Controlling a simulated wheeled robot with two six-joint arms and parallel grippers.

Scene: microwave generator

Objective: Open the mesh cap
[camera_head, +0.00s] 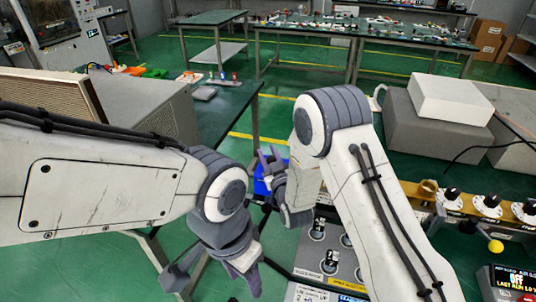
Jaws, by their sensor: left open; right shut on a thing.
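My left gripper (212,283) is the lower one, at the bottom of the head view. It points down with its grey fingers spread apart and nothing visible between them. My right gripper (271,168) is above it and to its right, partly behind my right forearm. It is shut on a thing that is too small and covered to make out. I cannot pick out the mesh cap with certainty; it may be hidden by my grippers or my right arm.
A grey panel with black knobs (330,262) lies below my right gripper. A bench with white-based knobs (487,206) and a brass ring (428,187) stands at right. A blue bin (262,187) is behind my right gripper. A ribbed beige box (45,92) stands at left.

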